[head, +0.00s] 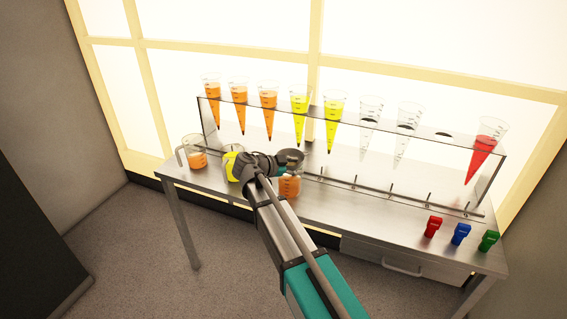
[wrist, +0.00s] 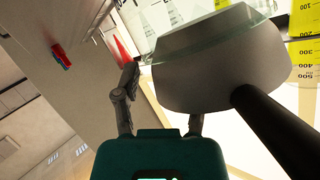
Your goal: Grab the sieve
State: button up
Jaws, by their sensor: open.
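The sieve shows large in the wrist view as a grey bowl (wrist: 215,75) with a thick black handle (wrist: 270,120) running to the lower right. In the head view it is a dark round bowl (head: 291,156) at the table's back, just beyond the end of my arm. My gripper (wrist: 164,92) is open; its left finger is clear of the bowl, and the bowl hides the tip of its right finger. Contact cannot be told. In the head view my gripper (head: 283,169) is small and partly hidden by my arm.
A jug of orange juice (head: 289,187) stands close to my gripper. A yellow-filled jug (head: 230,161) and another orange jug (head: 194,153) stand left. Behind, a clear rack (head: 400,145) holds several cones. Red (head: 433,227), blue (head: 460,234) and green (head: 488,241) clips sit right.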

jog(key=shift+c, duration=0.2)
grip_shut()
jog(key=shift+r, duration=0.2)
dwell(0.4)
notch_tip(320, 180, up, 3)
jog(key=p, duration=0.3)
jog(key=s+a+r+p, duration=0.4)
jog(key=s+r+p, duration=0.5)
jog(key=s, duration=0.4)
jog(key=shift+s+r+p, duration=0.2)
jog(key=shift+r+p, duration=0.1)
jog(key=shift+p, duration=0.2)
